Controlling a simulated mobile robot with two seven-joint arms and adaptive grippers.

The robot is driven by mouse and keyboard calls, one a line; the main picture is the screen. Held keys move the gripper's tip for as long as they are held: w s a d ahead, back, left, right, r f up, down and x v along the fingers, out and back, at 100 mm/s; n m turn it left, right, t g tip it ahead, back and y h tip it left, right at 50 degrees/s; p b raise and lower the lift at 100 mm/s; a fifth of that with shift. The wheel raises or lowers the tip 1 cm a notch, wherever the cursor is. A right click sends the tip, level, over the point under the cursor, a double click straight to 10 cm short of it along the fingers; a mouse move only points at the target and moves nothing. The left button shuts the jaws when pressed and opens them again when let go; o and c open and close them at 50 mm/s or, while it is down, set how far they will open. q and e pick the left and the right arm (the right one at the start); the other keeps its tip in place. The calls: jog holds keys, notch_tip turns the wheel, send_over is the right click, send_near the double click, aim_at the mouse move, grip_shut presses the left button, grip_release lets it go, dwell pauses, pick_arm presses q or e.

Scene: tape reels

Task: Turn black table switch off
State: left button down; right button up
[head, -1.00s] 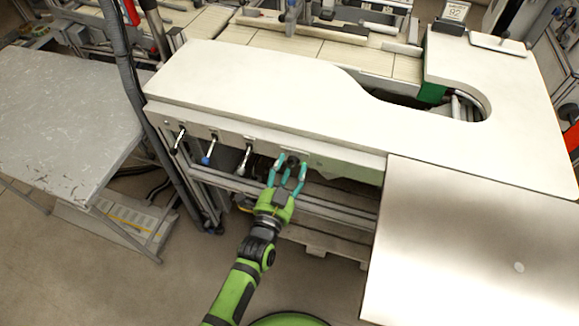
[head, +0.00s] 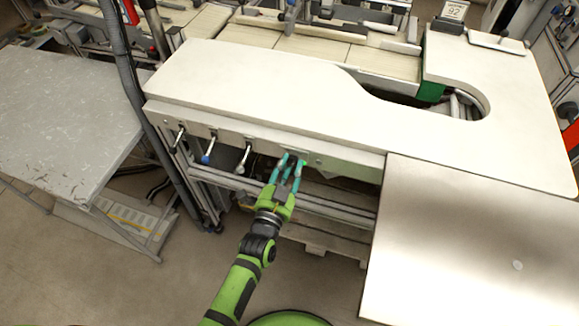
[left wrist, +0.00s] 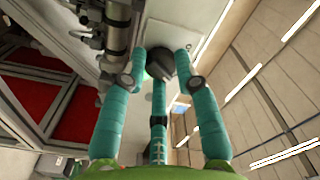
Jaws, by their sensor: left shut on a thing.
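The black table switch (left wrist: 161,65) is a dark knob on a pale plate under the front edge of the white table (head: 290,95). It sits between the teal fingertips in the left wrist view. My left gripper (head: 292,161), green with three teal fingers, reaches up to it from below and is shut on it. In the head view the fingers mostly hide the knob. My right gripper is not in view.
Three levers hang from the same front edge to the left, tipped black (head: 178,141), blue (head: 206,157) and pale grey (head: 243,162). A metal panel (head: 470,250) stands at the right. A grey worktable (head: 65,110) is at the left.

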pick_arm(q)
jog(key=shift+a+f+n, duration=0.1)
jog(key=shift+f+n, duration=0.05)
jog(key=shift+n, duration=0.25)
jog(key=n, duration=0.6)
jog(key=shift+s+f, duration=0.1)
jog(key=shift+f+n, duration=0.15)
jog(key=shift+n, duration=3.25)
jog(key=shift+s, duration=0.1)
jog(key=c, duration=1)
grip_release()
jog(key=shift+o, duration=0.3)
